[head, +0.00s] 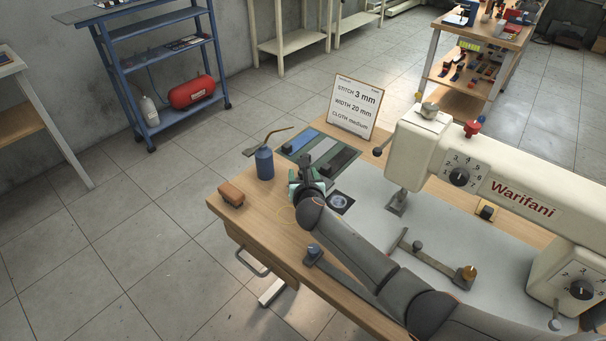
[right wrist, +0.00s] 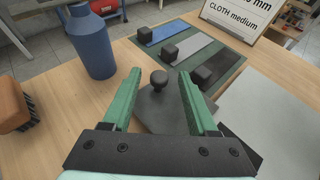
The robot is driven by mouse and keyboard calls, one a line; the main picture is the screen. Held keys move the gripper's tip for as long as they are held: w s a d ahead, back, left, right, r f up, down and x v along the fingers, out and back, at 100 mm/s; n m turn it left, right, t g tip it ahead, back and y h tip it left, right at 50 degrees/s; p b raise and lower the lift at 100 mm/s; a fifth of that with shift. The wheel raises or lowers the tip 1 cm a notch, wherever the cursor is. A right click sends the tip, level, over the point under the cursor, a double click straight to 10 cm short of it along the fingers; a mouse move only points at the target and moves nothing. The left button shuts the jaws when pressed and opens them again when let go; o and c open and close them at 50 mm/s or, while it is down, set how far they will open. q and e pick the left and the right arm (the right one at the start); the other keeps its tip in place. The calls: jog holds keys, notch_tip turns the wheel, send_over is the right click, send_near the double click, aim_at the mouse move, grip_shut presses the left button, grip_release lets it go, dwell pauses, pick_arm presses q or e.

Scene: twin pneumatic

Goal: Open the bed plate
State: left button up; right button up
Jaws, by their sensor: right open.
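The sewing machine's pale grey bed (head: 375,215) lies on the wooden table. A dark grey plate with a round black knob (right wrist: 159,80) is in the right wrist view, at the left side of the pale bed (right wrist: 280,105). A dark square recess with a round silver part (head: 339,202) shows in the bed, just right of my gripper. My right gripper (head: 306,176) is open, its green fingers (right wrist: 158,95) either side of the knob, with gaps visible. My left gripper is out of view.
A blue bottle (head: 264,163) and a wooden brush (head: 231,194) stand left of my gripper. Behind it lies a tray of cloth swatches (head: 322,152) with a sign (head: 356,106). The cream machine head (head: 480,175) overhangs the bed at right.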

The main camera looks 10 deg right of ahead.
jog(key=shift+s+r+p, duration=0.25)
jog(key=shift+s+p, duration=0.05)
jog(key=shift+s, duration=0.25)
jog(key=p+v, duration=0.2)
jog(key=v, duration=0.9)
jog(key=shift+s+p, duration=0.15)
jog(key=shift+p, duration=0.2)
jog(key=shift+a, duration=0.1)
